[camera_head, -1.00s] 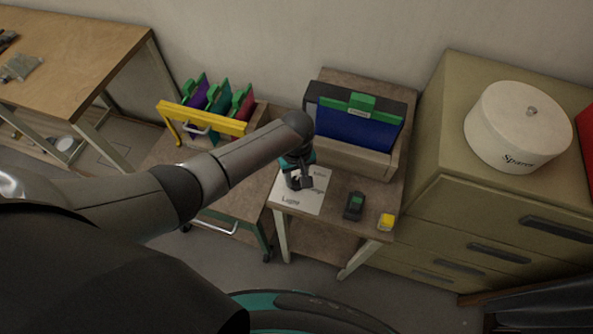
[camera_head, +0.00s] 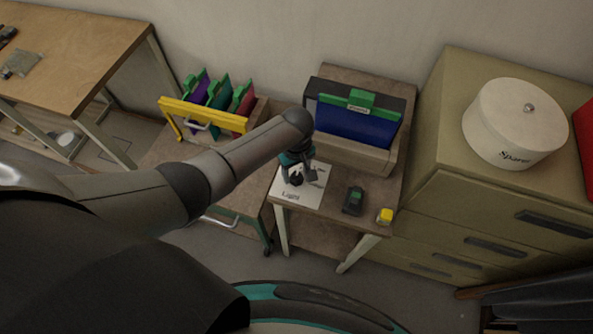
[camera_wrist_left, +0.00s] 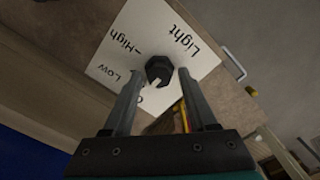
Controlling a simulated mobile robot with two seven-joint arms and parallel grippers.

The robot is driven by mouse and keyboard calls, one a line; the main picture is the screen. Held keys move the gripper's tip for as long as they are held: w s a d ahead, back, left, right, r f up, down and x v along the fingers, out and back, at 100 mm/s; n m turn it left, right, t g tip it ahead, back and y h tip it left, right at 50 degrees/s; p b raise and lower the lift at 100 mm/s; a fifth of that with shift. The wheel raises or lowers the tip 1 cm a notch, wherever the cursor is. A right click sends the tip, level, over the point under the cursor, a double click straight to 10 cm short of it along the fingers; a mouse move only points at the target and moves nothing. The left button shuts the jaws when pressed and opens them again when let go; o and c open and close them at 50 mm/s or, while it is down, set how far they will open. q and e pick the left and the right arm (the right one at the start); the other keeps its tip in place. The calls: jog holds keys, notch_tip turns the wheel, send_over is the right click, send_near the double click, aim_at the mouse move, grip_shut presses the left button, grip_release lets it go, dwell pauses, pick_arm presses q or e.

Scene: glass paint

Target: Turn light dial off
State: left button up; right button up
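The light dial (camera_wrist_left: 158,69) is a black knob on a white panel (camera_wrist_left: 195,65) marked "Light", "High" and "Low". Another label is mostly hidden behind a finger. In the head view the panel (camera_head: 313,195) lies on the small table's left side. My left gripper (camera_wrist_left: 160,73) is open, with one finger on each side of the dial in the wrist view. I cannot tell whether the fingers touch it or how far down they reach. In the head view my left gripper (camera_head: 297,180) is above the panel and hides much of the dial. My right gripper is not in view.
A dark handheld device (camera_head: 353,200) and a yellow item (camera_head: 385,216) lie right of the panel. A box with a blue folder (camera_head: 355,125) stands behind. A yellow-framed file rack (camera_head: 205,117) is left. A cabinet (camera_head: 450,195) with a white round box (camera_head: 515,125) stands right.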

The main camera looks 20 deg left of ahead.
aim_at(296, 175)
pick_arm(q)
jog(key=shift+o, duration=0.6)
jog(key=shift+r, duration=0.25)
notch_tip(296, 175, up, 15)
jog(key=p, duration=0.3)
jog(key=shift+f, duration=0.15)
